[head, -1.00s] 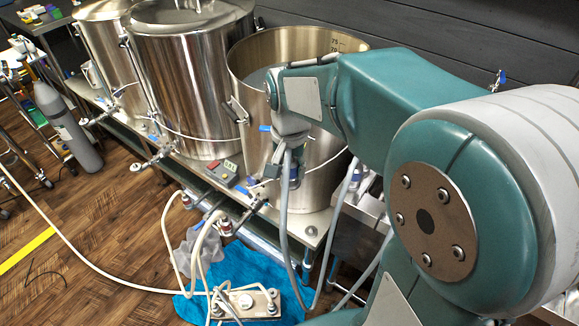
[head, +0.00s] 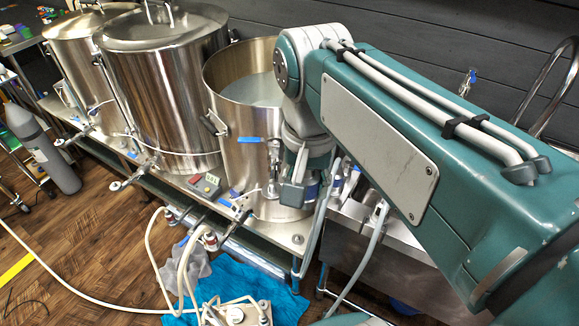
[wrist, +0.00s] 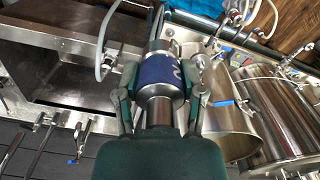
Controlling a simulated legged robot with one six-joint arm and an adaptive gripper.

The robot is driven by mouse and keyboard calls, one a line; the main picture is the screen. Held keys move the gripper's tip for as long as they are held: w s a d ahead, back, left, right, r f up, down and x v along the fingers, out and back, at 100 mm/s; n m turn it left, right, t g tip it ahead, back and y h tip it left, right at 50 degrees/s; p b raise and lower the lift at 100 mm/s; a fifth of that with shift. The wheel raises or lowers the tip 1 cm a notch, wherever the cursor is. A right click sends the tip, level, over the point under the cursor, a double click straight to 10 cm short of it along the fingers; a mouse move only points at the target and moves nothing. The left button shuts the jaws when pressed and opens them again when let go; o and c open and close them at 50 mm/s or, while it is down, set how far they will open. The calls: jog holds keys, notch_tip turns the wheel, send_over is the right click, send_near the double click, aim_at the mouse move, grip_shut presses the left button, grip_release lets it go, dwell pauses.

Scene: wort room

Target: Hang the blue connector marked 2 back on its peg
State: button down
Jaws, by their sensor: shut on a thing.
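My gripper (wrist: 160,98) is shut on the blue connector (wrist: 158,72), with one finger on each side of its blue band. A white mark, partly readable as a 2, shows at the band's right side. Bare metal shows at both ends of the connector. In the head view my gripper (head: 298,188) points down in front of the right-hand open kettle (head: 240,150), and a little of the connector's blue (head: 313,190) shows beside the fingers. I cannot make out its peg for certain in either view.
Two lidded kettles (head: 165,95) stand left of the open one on a metal stand. A steel sink (wrist: 75,75) lies left of my gripper in the wrist view. A grey hose (head: 370,245) hangs at the sink's front. A blue cloth (head: 235,285) lies on the floor.

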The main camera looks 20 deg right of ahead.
jog(key=shift+s, duration=0.2)
jog(key=shift+r, duration=0.1)
jog(key=shift+r, duration=2.2)
